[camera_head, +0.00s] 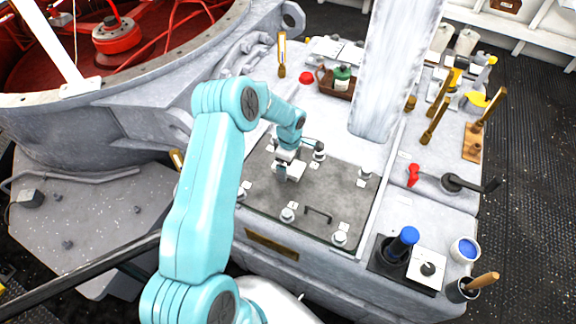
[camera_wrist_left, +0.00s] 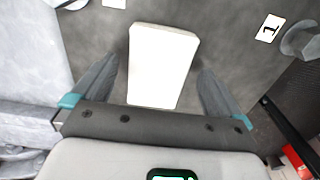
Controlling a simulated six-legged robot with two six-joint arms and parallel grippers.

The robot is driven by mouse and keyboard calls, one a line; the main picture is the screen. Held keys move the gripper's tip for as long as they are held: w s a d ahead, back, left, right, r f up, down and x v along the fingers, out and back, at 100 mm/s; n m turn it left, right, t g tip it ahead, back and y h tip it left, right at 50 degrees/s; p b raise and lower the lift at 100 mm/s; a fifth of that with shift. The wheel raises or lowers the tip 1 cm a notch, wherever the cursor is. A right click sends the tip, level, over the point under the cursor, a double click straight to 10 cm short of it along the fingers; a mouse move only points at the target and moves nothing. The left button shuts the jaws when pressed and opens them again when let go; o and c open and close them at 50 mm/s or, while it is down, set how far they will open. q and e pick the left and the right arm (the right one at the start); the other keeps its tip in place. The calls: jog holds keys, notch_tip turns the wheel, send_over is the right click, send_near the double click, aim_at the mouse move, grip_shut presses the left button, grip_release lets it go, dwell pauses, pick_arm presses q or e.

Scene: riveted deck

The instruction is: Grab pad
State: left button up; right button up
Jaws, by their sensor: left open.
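A white rectangular pad (camera_wrist_left: 163,62) lies on or just above the dark grey plate (camera_wrist_left: 225,40) in the left wrist view. My left gripper (camera_wrist_left: 157,72) is open, with one finger on each side of the pad and a visible gap to both. In the head view the left gripper (camera_head: 287,160) is low over the back middle of the plate (camera_head: 265,197), with the white pad (camera_head: 289,172) at its tips. I cannot tell whether the fingers reach down beside it. My right gripper is not in view.
Several round knobs with white labels, such as one at the front (camera_head: 287,215), stand on the plate around the gripper. A dark handle (camera_head: 319,214) is at its front. A pale column (camera_head: 385,80) rises behind. A blue-capped item (camera_head: 403,243) stands at the front right.

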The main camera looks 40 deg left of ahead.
pick_arm(q)
jog(key=shift+w, duration=0.15)
jog(key=c, duration=1.1)
